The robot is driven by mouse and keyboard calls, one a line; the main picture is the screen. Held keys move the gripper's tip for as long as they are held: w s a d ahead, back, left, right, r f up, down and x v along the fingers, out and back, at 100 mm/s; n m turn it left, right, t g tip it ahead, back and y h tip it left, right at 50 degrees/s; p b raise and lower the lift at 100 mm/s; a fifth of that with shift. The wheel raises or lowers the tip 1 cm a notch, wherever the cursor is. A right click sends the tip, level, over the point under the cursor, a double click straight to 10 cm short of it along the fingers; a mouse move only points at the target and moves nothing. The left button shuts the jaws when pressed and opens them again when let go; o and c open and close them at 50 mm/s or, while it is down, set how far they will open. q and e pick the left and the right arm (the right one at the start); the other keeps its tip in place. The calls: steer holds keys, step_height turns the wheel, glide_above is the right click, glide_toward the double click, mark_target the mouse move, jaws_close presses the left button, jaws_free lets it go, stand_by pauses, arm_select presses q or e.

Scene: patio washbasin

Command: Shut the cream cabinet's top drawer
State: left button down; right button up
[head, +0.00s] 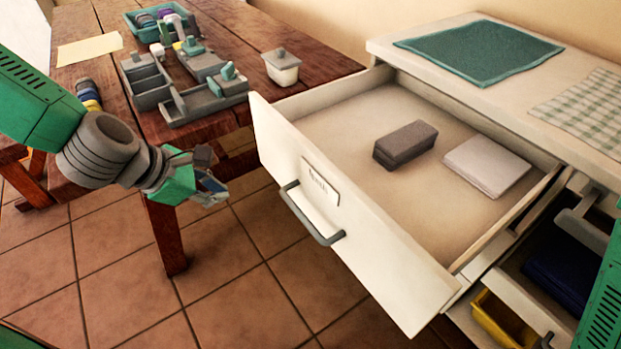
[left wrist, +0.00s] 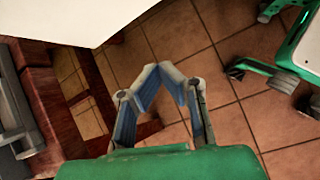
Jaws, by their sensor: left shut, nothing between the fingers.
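The cream cabinet (head: 388,47) stands at the right of the head view. Its top drawer (head: 335,215) is pulled far out, with a grey bar handle (head: 309,216) and a label on its front. Inside lie a dark grey block (head: 405,144) and a pale folded cloth (head: 487,166). My left gripper (head: 216,190) is shut and empty, left of the drawer front and apart from it. In the left wrist view the fingertips (left wrist: 168,72) meet above the floor, and a cream surface (left wrist: 75,18) shows at the upper left. My right gripper is not clearly in view.
A lower drawer (head: 555,270) also stands open, near a yellow bin (head: 503,322). Tiled floor (head: 235,265) is clear before the drawer.

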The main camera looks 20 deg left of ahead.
mark_target(293, 174)
arm_select(q)
steer(key=w+d+f+n+b, duration=0.1)
steer(key=w+d+b, duration=0.1)
steer(key=w, duration=0.1)
steer(key=w+d+f+n+h+b, duration=0.1)
steer(key=w+d+b, duration=0.1)
steer(key=w+d, duration=0.1)
steer(key=w+d+f+n+t+b, duration=0.1)
steer(key=w+d+b, duration=0.1)
steer(key=w, duration=0.2)
steer(key=shift+d+f+n, duration=0.25)
steer(key=shift+d+n, duration=0.05)
steer(key=shift+d, duration=0.05)
steer(key=shift+w+b, duration=0.35)
steer(key=shift+w, duration=0.15)
steer(key=shift+d, duration=0.1)
arm_select(e)
step_height(293, 174, down, 7)
steer(key=shift+r, duration=0.2)
arm_select(q)
steer(key=shift+w+d+r, duration=0.1)
steer(key=shift+d, duration=0.25)
arm_select(e)
steer(key=shift+d, duration=0.3)
